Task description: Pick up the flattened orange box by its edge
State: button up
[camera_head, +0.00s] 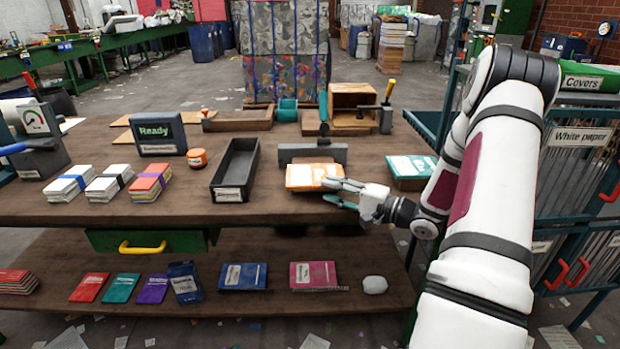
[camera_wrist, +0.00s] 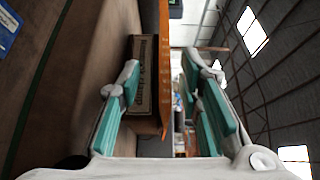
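The flattened orange box (camera_head: 313,176), with a white label on top, lies near the front edge of the brown bench in the head view. My gripper (camera_head: 340,193) is at its right front corner, fingers pointing left. In the wrist view the box shows as a thin orange edge (camera_wrist: 164,60) between the two teal finger pads of my gripper (camera_wrist: 163,92). The fingers are apart, with a clear gap on the left pad's side. The edge is closer to the right pad; I cannot tell whether they touch.
A grey block (camera_head: 312,152) stands just behind the box. A long black tray (camera_head: 236,170) is to its left, and a teal and white pack (camera_head: 411,168) to its right. A brown, labelled face (camera_wrist: 143,75) shows beside the orange edge in the wrist view.

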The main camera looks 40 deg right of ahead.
aim_at(317, 181)
jog(key=b+x, duration=0.1)
jog(key=x, duration=0.4)
jog(key=shift+w+d+r, duration=0.1)
jog(key=shift+r, duration=0.1)
grip_shut()
